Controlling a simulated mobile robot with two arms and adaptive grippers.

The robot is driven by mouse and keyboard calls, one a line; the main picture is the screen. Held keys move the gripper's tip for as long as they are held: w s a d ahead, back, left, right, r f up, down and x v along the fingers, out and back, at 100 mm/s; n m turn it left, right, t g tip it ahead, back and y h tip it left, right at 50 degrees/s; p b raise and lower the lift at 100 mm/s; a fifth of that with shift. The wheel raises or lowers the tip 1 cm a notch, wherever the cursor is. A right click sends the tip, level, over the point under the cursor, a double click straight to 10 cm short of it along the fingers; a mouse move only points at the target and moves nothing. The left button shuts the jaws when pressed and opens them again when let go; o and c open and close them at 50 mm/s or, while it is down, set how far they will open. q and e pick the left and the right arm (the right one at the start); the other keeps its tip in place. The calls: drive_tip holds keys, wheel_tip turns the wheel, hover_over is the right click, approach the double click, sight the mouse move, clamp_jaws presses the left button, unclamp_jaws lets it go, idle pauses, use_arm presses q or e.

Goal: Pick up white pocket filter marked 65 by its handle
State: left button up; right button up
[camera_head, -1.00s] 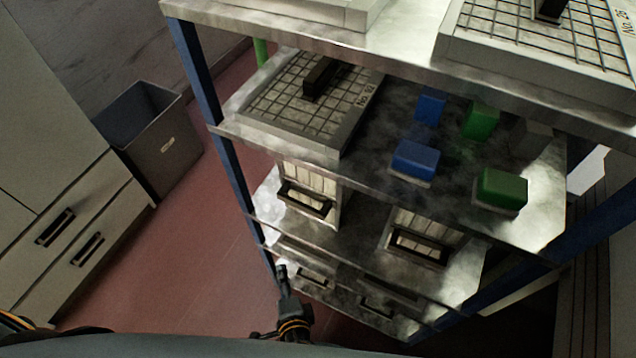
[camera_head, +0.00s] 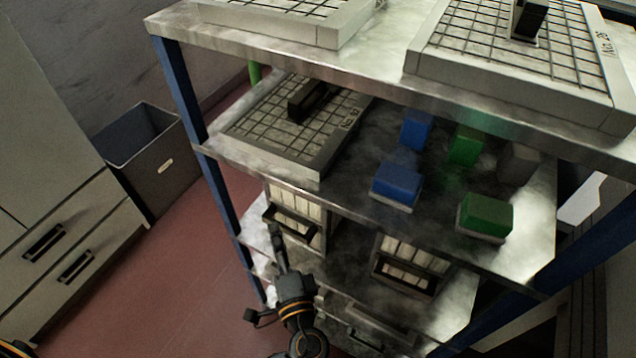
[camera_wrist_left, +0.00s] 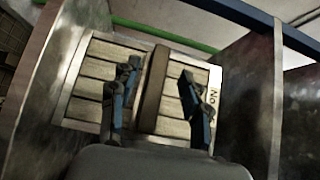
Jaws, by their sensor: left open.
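Two white slatted filters with dark handles stand on the shelf below the blocks in the head view, a left one (camera_head: 309,229) and a right one (camera_head: 411,262). My left gripper (camera_head: 276,236) is in front of the left one. In the left wrist view a white slatted filter (camera_wrist_left: 92,80) fills the middle, with a dark bar handle (camera_wrist_left: 153,88) across it. The open fingers of my left gripper (camera_wrist_left: 160,73) are on either side of this handle. Its marking at the right edge is only partly readable, so I cannot confirm 65. My right gripper is not in view.
The metal rack has blue posts (camera_head: 178,85). A grid filter marked No. 92 (camera_head: 275,125) and blue (camera_head: 397,182) and green blocks (camera_head: 486,214) are on the shelf above. A grey bin (camera_head: 150,155) and drawers (camera_head: 65,255) stand left. Red floor between them is clear.

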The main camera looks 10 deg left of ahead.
use_arm(q)
drive_tip(key=p+x, duration=0.1)
drive_tip(key=x, duration=0.4)
drive_tip(key=shift+w+d, duration=0.15)
drive_tip(key=shift+d, duration=0.05)
drive_tip(key=shift+c, duration=0.4)
clamp_jaws()
